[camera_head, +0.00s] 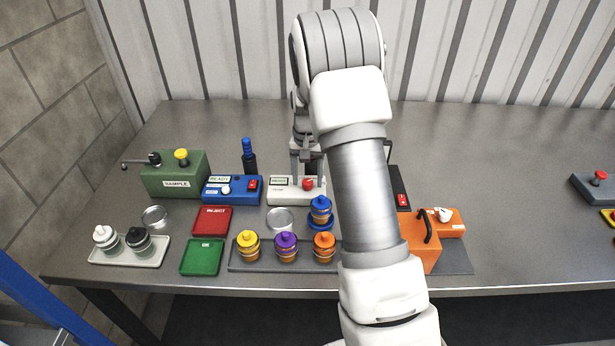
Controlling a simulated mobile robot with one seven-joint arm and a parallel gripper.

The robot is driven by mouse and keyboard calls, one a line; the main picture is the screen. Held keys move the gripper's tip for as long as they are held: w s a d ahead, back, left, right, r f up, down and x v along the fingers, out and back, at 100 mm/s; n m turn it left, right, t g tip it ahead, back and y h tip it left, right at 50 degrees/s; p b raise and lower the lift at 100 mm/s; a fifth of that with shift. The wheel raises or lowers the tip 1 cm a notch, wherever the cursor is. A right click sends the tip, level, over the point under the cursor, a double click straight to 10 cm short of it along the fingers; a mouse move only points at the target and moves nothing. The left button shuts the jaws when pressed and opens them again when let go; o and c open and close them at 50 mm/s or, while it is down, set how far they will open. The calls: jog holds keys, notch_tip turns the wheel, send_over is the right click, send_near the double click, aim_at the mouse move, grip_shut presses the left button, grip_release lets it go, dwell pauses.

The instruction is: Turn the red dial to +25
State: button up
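A red dial (308,184) sits on the right part of a white box (284,191) near the middle of the table. The box has a small green label reading READY. My gripper (307,172) points down just behind and above the dial. Its two fingers look spread apart with a gap between them. I cannot tell whether they touch the dial. The dial's scale and setting are too small to read, and my arm covers the area to the right of the box.
Left of the white box stand a blue READY box (231,190) and a green SAMPLE box (174,176). In front are a blue-capped jar (320,211) and a tray of jars (243,266). An orange box (421,255) is at right. The table's right middle is clear.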

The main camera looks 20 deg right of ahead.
aim_at(306, 181)
notch_tip(306, 181, up, 18)
jog(key=shift+f, duration=0.25)
dwell(0.4)
jog(key=shift+a+p, duration=0.15)
jog(key=shift+p, duration=0.15)
